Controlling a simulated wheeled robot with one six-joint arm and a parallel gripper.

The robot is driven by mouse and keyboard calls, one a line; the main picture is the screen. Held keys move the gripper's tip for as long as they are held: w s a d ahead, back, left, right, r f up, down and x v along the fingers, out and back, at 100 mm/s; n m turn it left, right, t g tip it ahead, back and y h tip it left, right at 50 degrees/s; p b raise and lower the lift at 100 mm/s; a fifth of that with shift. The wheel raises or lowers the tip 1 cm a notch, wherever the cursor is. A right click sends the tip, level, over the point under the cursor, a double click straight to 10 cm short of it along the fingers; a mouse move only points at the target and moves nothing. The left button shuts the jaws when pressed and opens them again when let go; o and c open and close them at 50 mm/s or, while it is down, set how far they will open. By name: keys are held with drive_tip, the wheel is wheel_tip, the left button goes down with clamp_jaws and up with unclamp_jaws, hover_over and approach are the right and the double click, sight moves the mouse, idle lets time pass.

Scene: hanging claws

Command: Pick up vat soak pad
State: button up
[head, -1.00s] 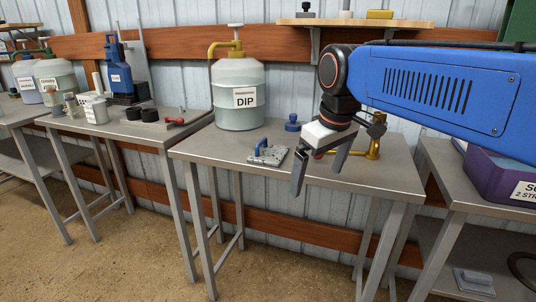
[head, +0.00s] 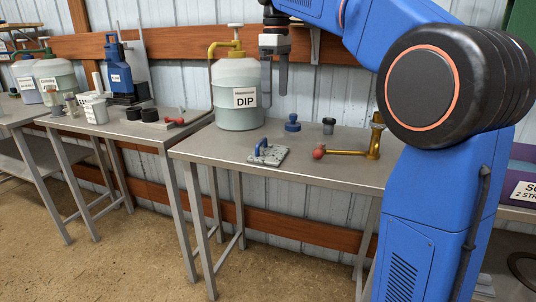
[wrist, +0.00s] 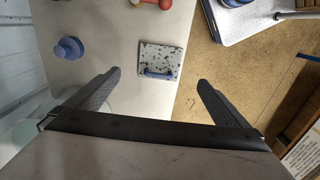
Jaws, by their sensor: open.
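The vat soak pad appears to be the flat, speckled grey pad with a blue handle (head: 268,154), lying on the middle metal table (head: 300,172) near its front edge. It also shows in the wrist view (wrist: 160,62), ahead of and between my fingertips, with the blue handle on its near side. My gripper (head: 275,98) is open and empty, pointing down, high above the table beside the DIP jug. In the wrist view my two fingers (wrist: 159,77) are spread wide, apart from the pad.
The DIP jug (head: 238,92) stands at the table's back left. The table's front left is bare.

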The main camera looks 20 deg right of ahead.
hover_over(271, 153)
drive_tip(key=d, duration=0.1)
wheel_tip(271, 153, down, 12)
drive_tip(key=shift+w+a+f, duration=0.1)
drive_tip(key=shift+a+f, duration=0.15)
drive_tip(key=shift+f, duration=1.1)
drive_tip(key=shift+w+a+f, duration=0.1)
drive_tip(key=shift+a+f, duration=0.1)
drive_tip(key=shift+f, duration=1.1)
drive_tip(key=c, duration=0.8)
drive_tip(key=shift+c, duration=0.2)
wheel_tip(271, 153, up, 10)
